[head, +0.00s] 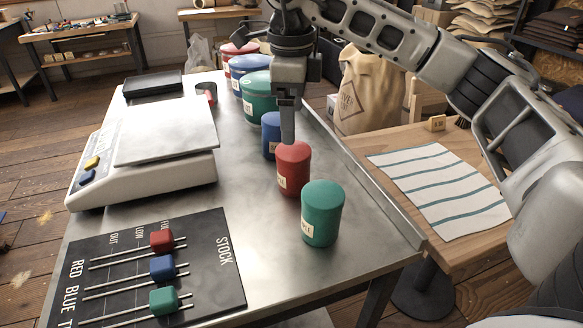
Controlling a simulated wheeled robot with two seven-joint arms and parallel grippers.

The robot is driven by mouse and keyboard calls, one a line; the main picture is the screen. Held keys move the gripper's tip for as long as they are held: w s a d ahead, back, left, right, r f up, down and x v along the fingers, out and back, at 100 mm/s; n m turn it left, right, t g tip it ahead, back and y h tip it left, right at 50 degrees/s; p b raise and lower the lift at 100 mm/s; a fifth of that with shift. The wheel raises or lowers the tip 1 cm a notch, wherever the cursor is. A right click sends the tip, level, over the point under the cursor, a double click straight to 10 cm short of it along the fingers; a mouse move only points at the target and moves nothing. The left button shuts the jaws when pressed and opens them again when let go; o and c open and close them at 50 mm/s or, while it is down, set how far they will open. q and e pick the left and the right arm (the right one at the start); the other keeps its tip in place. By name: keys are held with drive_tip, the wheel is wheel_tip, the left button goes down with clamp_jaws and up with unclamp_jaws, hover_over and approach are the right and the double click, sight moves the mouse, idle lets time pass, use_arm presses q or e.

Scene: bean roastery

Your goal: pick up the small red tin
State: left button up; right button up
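The small red tin (293,171) stands upright on the metal table, between a small blue tin (268,138) behind it and a small green tin (322,214) in front. My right gripper (287,138) points down, its fingertips at the top of the small red tin. It is seen edge-on, so I cannot tell whether its fingers are apart or whether they touch the tin. The gripper partly covers the small blue tin. My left gripper is not in view.
Large red (238,50), blue (247,68) and green (258,97) tins stand farther back. A scale (145,178) is at the left. A black stock board (215,285) with red, blue and green sliders lies in front. A raised table edge (375,200) runs along the right.

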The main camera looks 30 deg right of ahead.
sight(293, 151)
wheel_tip(293, 151, down, 8)
drive_tip(key=shift+w+d+f, duration=0.1)
drive_tip(key=shift+w+d, duration=0.05)
drive_tip(key=shift+w+d+f+p, duration=0.1)
drive_tip(key=shift+d+f+p, duration=0.1)
drive_tip(key=shift+f, duration=1.1)
drive_tip(key=shift+w+d+f+p, duration=0.1)
drive_tip(key=shift+f+p, duration=0.05)
drive_tip(key=shift+f, duration=1.1)
drive_tip(key=c, duration=1.1)
